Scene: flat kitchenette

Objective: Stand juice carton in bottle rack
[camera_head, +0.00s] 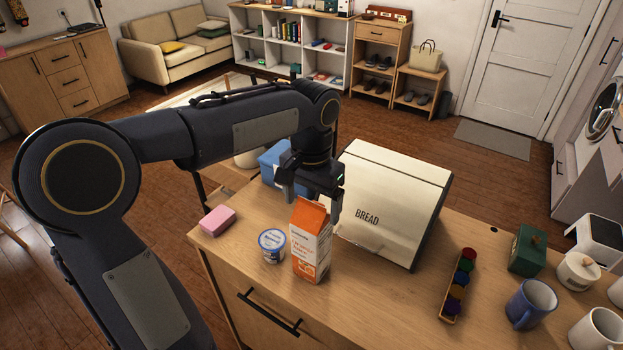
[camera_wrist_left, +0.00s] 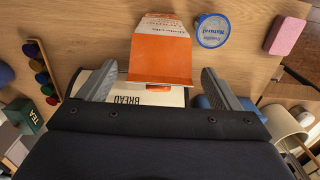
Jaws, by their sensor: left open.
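The juice carton (camera_head: 311,245), orange and white with a gabled top, stands upright on the wooden counter near its front edge. My left gripper (camera_head: 311,203) is above it and pointing down, its fingers at the height of the carton's top. In the left wrist view the open fingers (camera_wrist_left: 158,88) are on either side of the carton's orange top (camera_wrist_left: 160,58), with room on both sides. I see no clear bottle rack in either view; part of the counter behind my arm and the bread bin is hidden. My right gripper is not in view.
The cream bread bin (camera_head: 395,200) is close behind right. A holder of coloured balls (camera_head: 458,285), a green tin (camera_head: 527,250) and mugs (camera_head: 532,303) are at right.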

